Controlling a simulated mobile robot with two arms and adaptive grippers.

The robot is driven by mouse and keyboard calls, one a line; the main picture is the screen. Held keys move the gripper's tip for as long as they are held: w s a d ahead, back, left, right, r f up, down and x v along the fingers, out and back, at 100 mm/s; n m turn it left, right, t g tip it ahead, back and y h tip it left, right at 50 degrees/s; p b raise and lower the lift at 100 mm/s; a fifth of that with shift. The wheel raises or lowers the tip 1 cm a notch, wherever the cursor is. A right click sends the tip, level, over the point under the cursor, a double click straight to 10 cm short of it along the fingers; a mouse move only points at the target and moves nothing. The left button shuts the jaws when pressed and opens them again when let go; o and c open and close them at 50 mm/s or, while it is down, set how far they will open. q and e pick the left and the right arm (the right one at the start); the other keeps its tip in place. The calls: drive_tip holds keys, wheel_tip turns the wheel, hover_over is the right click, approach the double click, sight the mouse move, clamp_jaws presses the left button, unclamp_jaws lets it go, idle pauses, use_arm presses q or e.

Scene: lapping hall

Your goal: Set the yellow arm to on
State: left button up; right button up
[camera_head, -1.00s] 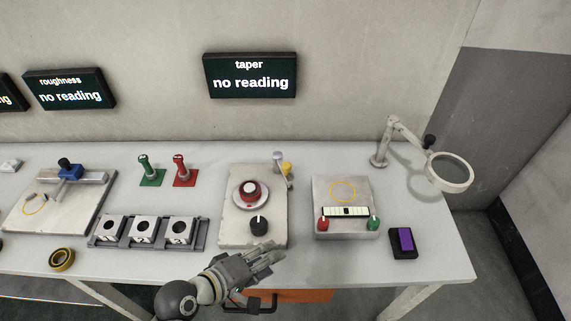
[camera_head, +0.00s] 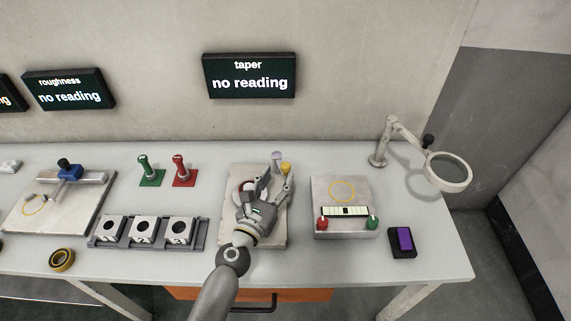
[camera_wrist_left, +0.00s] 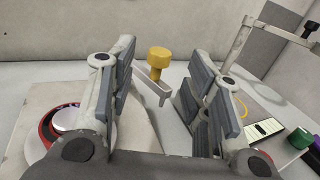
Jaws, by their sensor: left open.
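The yellow arm shows in the head view as a small yellow knob (camera_head: 286,168) at the back right of a grey instrument block (camera_head: 234,178). In the left wrist view the yellow knob (camera_wrist_left: 159,58) sits on a pale metal lever, between my finger pads and beyond them. My left gripper (camera_head: 270,182) is open over the block, its fingers pointing at the knob, apart from it. The same gripper (camera_wrist_left: 158,100) shows its two pads spread wide in the wrist view. My gripper hides the black knob and most of the red dial (camera_wrist_left: 50,128). My right gripper is not in view.
A pale round-topped post (camera_head: 277,158) stands beside the yellow knob. To the right are a block (camera_head: 326,188) with red and green knobs, a purple switch (camera_head: 404,240) and a magnifier (camera_head: 448,172). Red (camera_head: 183,170) and green (camera_head: 147,170) stands are left.

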sight(284, 169)
use_arm(q)
drive_tip(key=x, duration=0.6)
drive_tip(key=shift+b, duration=0.3)
clamp_jaws()
